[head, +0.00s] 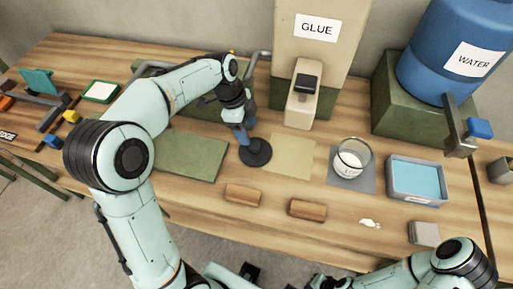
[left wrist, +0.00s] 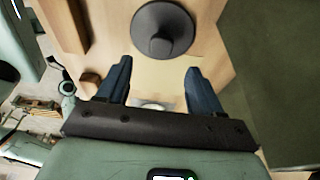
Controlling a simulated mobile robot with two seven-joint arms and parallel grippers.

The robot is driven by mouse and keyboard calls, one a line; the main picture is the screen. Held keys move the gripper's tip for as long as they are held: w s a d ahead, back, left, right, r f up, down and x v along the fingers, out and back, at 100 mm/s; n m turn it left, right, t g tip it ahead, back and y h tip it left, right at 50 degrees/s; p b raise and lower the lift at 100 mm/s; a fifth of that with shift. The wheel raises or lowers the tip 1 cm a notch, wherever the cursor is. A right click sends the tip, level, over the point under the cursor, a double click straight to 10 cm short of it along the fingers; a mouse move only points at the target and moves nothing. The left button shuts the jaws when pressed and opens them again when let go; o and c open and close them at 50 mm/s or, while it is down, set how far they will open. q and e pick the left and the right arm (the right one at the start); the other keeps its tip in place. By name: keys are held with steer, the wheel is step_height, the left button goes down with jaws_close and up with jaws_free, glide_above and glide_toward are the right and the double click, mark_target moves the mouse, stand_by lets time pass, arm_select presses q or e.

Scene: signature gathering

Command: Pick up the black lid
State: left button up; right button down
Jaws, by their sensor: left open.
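The black lid (head: 258,156) is a round dark disc lying flat on the wooden bench, between a green mat and a tan square. In the left wrist view the lid (left wrist: 165,20) shows at the top with a knob on it. My left gripper (head: 242,133) points down close over the lid in the head view. In the left wrist view its two blue fingers (left wrist: 160,70) are apart with nothing between them, and the lid appears beyond the fingertips. My right arm shows at the lower right of the head view, but its gripper does not.
Two wooden blocks (head: 243,195) (head: 308,210) lie in front of the lid. A glass jar (head: 352,160) stands to the right, with a blue-filled tray (head: 418,182) beyond it. A glue dispenser (head: 303,95) and a water barrel (head: 450,50) stand behind. The green mat (head: 190,156) is bare.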

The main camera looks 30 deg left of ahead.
mark_target(254, 145)
arm_select(q)
steer(key=x, duration=0.8)
steer(key=shift+a+f, duration=0.15)
steer(key=shift+f, duration=0.05)
steer(key=c, duration=1.1)
